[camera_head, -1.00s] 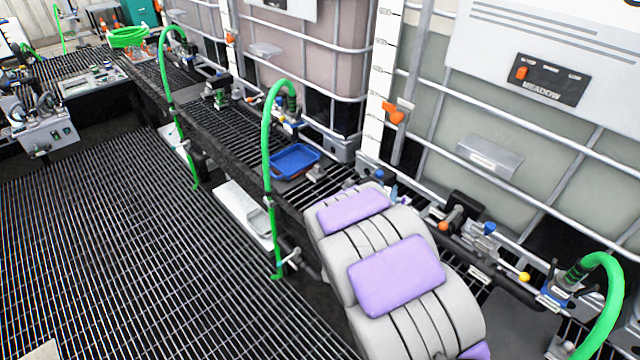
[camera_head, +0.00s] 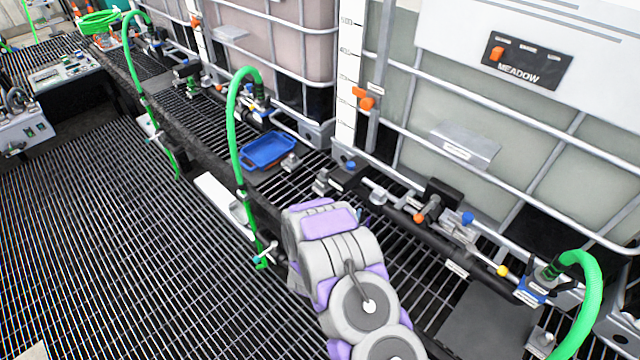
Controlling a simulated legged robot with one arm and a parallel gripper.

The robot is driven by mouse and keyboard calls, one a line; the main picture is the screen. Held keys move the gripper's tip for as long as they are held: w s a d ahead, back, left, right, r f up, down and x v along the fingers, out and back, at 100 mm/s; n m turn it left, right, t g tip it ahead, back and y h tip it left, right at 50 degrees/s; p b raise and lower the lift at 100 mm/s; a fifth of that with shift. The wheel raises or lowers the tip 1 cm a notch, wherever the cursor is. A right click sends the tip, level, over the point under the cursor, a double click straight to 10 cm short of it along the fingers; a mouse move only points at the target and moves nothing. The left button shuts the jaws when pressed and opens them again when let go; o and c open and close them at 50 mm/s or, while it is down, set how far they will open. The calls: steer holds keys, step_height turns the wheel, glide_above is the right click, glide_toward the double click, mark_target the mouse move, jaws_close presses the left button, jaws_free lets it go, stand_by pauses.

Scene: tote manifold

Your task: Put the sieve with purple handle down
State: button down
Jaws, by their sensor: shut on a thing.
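No sieve can be made out. My grey and purple arm reaches up from the bottom of the head view to the grated bench, and its links cover the spot in front of it. My gripper's fingers are hidden behind the arm. A small bluish-purple bit shows at the right edge of the arm's far end, too small to identify. A blue tray (camera_head: 268,149) lies on the grated bench (camera_head: 330,170), beyond and left of the arm, apart from it.
Green hoses (camera_head: 235,130) rise at the bench's front edge; another green hose (camera_head: 590,300) curves at the lower right. A dark pipe with valves (camera_head: 440,240) runs along the caged tank (camera_head: 480,110). A dark flat plate (camera_head: 487,320) lies right of the arm.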

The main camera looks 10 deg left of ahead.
steer(key=w+a+f+b, duration=0.1)
steer(key=w+a+f, duration=0.1)
steer(key=w, duration=0.4)
steer(key=w+a+f+b, duration=0.1)
steer(key=w+a+f, duration=0.2)
steer(key=w, duration=0.4)
steer(key=shift+w+a+b, duration=0.15)
steer(key=shift+a+b, duration=0.2)
steer(key=shift+a, duration=0.05)
steer(key=c, duration=1.3)
jaws_free()
steer(key=shift+d, duration=0.1)
steer(key=o, duration=0.3)
steer(key=shift+a+f, duration=0.1)
steer(key=shift+a, duration=0.1)
steer(key=shift+o, duration=0.6)
steer(key=shift+a, duration=0.35)
steer(key=p+v, duration=0.1)
steer(key=v, duration=1.1)
steer(key=shift+d+p, duration=0.35)
